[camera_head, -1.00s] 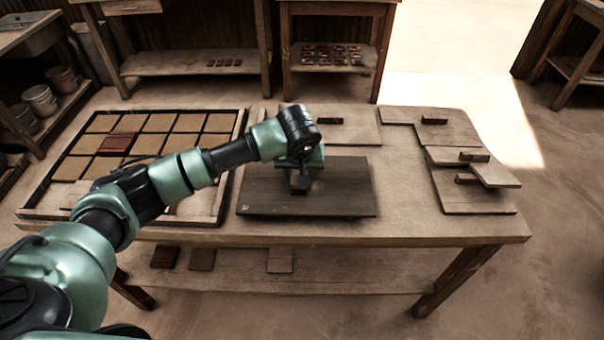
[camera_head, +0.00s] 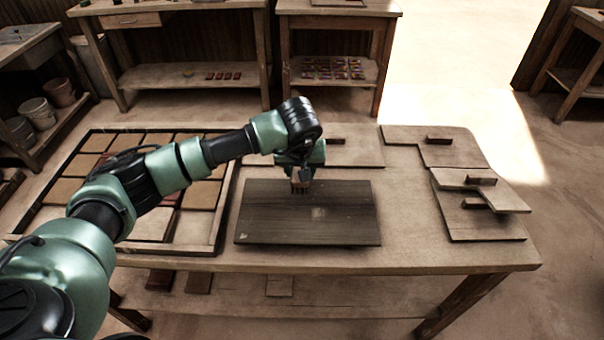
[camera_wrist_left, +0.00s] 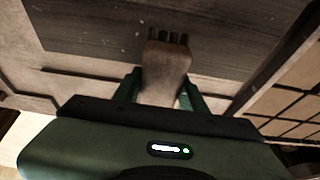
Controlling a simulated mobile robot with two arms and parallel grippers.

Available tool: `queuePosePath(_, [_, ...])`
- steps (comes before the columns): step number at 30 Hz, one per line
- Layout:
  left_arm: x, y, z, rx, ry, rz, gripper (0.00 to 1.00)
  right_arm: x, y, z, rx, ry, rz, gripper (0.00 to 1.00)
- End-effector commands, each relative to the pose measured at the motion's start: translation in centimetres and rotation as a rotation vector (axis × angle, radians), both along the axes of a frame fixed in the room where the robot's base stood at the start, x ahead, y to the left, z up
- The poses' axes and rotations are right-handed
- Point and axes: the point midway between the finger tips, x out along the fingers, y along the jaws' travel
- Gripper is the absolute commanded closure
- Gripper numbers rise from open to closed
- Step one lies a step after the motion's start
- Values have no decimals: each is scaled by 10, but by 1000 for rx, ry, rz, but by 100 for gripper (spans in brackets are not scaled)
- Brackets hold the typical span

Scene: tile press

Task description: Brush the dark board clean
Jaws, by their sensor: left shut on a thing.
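The dark board (camera_head: 280,222) lies on the table in front of me. A pale patch shows near its middle and a small light mark near its front left corner. My left gripper (camera_head: 300,172) is over the board's far edge, shut on a wooden brush (camera_head: 300,187) that points bristles down. In the left wrist view my left gripper (camera_wrist_left: 162,92) has its green fingers on both sides of the brush handle (camera_wrist_left: 165,68). The dark bristles are over the board (camera_wrist_left: 100,28), where small pale specks show. I cannot tell whether the bristles touch it. My right gripper is not in view.
A framed tray (camera_head: 219,225) of tan tiles stands left of the board, partly behind my arm. Thin wooden boards with dark handles (camera_head: 478,180) lie at the right. Another handled board (camera_head: 365,152) lies behind. The table between the dark board and the right boards is clear.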

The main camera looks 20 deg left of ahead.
Motion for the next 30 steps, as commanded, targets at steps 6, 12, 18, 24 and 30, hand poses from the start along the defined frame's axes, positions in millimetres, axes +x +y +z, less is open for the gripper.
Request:
queuePosePath(6, [1, 3, 24, 0, -2, 7, 91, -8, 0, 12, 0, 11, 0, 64])
queuePosePath(12, [2, 4, 42, 0, -3, 11, 91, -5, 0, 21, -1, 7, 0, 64])
queuePosePath(18, [1, 5, 50, 0, -1, 15, 91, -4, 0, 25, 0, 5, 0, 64])
queuePosePath(24, [1, 5, 49, 0, -1, 15, 91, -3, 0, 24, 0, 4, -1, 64])
queuePosePath(30, [2, 5, 49, 0, -1, 15, 91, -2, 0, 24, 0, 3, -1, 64])
